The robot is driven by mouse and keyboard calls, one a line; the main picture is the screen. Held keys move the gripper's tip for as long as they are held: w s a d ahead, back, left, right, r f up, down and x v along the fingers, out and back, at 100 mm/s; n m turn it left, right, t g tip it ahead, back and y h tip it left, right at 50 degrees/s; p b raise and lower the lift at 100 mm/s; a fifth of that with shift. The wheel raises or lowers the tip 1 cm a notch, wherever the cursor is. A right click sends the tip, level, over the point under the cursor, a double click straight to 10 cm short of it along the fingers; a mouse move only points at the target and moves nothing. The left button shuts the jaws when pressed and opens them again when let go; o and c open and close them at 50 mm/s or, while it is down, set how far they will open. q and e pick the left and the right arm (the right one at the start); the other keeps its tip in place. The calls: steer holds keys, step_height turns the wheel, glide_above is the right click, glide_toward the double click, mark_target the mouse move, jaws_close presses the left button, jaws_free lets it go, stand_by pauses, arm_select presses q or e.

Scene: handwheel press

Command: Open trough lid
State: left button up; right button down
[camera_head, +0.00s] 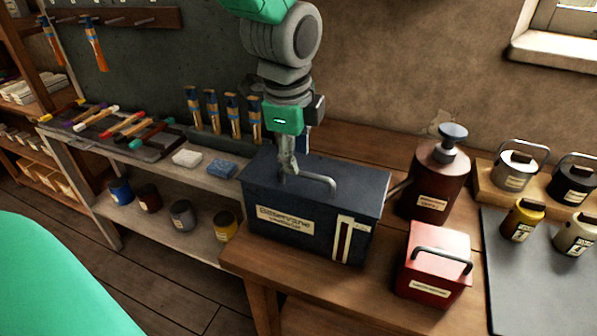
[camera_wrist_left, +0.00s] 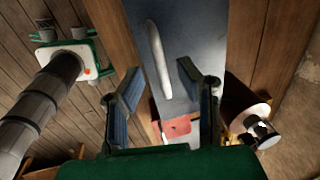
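The trough is a dark blue-grey box (camera_head: 270,205) with a labelled front. Its flat lid (camera_head: 345,176) lies closed on top and carries a bent metal bar handle (camera_head: 318,181). My left gripper (camera_head: 288,166) points down over the left part of the lid, at the handle's left end. In the left wrist view its two fingers (camera_wrist_left: 160,88) are apart, and the pale handle (camera_wrist_left: 154,50) lies ahead between them. Contact cannot be told.
A red box (camera_head: 433,265) with a bar handle and a brown pump bottle (camera_head: 435,180) stand right of the trough. Several lidded jars stand farther right. A shelf (camera_head: 150,180) with tools, sponges and cups is at the left. Bare bench (camera_head: 335,295) shows in front.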

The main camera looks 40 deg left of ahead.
arm_select(q)
steer(key=shift+w+a+f, duration=0.1)
steer(key=shift+w+f, duration=0.05)
steer(key=shift+f, duration=0.7)
steer(key=shift+w+a+f, duration=0.1)
steer(key=shift+w+f, duration=0.05)
steer(key=shift+f, duration=0.7)
arm_select(e)
steer(key=shift+f, duration=0.2)
